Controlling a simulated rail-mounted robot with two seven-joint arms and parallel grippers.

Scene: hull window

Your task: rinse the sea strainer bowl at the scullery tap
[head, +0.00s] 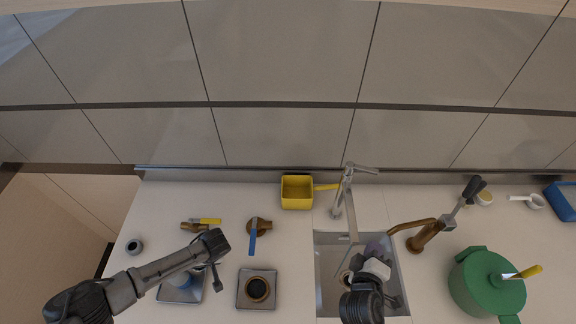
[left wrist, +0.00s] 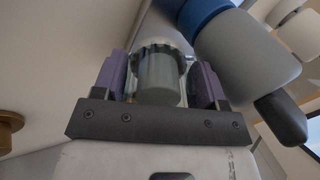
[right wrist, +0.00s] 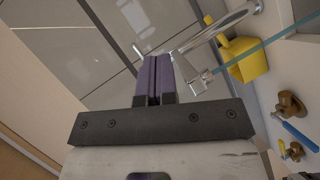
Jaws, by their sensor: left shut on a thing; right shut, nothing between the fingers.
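My left gripper (left wrist: 160,72) is shut on a greyish see-through cylinder with a dark ribbed collar, which looks like the strainer bowl (left wrist: 161,84). In the head view my left arm reaches in over the worktop at the left, and its fingers do not show clearly. My right gripper (head: 378,248) is over the sink (head: 330,306), in front of the tap (head: 347,190). Its purple fingers (right wrist: 154,80) are shut together and empty in the right wrist view, with the tap (right wrist: 200,76) just beyond them. I cannot tell whether they touch it.
A square tray (head: 242,302) holds a brass ring fitting (head: 258,289). Another tray (head: 196,296) lies left of it. Brass valves with a yellow handle (head: 210,221) and blue handle (head: 253,241) stand behind. A yellow scoop (head: 297,192), brass pump (head: 425,235) and green pot (head: 487,287) flank the sink.

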